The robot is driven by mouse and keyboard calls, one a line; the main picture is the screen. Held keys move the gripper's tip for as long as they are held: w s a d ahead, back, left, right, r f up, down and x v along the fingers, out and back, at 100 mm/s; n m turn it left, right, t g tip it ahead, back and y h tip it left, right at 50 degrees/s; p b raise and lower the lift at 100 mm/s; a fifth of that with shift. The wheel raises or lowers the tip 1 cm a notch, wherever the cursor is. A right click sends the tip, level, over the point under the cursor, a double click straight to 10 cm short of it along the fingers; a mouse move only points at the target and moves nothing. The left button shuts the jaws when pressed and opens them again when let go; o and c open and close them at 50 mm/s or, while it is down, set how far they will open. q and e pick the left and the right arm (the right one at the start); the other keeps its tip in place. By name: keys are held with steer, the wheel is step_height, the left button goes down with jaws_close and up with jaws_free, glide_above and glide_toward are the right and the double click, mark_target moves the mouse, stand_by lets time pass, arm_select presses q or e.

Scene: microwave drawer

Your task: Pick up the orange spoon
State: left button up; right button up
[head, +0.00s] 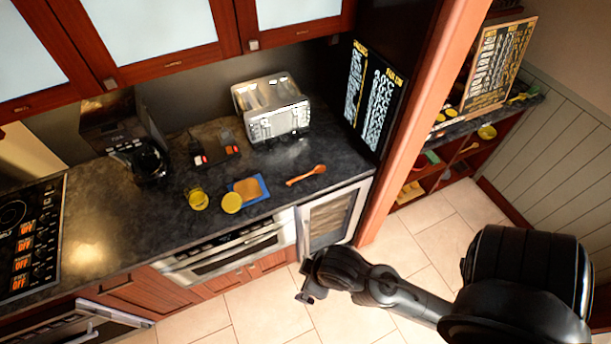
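The orange spoon (306,174) lies on the dark countertop (110,219), to the right of a blue board and in front of the toaster. Its bowl points to the upper right. My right gripper (306,297) is in front of the counter, over the tiled floor, below the spoon in the picture and apart from it. The gripper is small and dark here, so I cannot tell whether its fingers are open or shut. My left gripper is not in view.
A toaster (272,108), a coffee maker (146,160), yellow cups (198,199) and bread (247,188) on a blue board (263,184) stand on the counter. A wooden post (413,130) rises right of the counter. An open door (84,325) juts out at lower left.

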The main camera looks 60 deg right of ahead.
stand_by(0.4)
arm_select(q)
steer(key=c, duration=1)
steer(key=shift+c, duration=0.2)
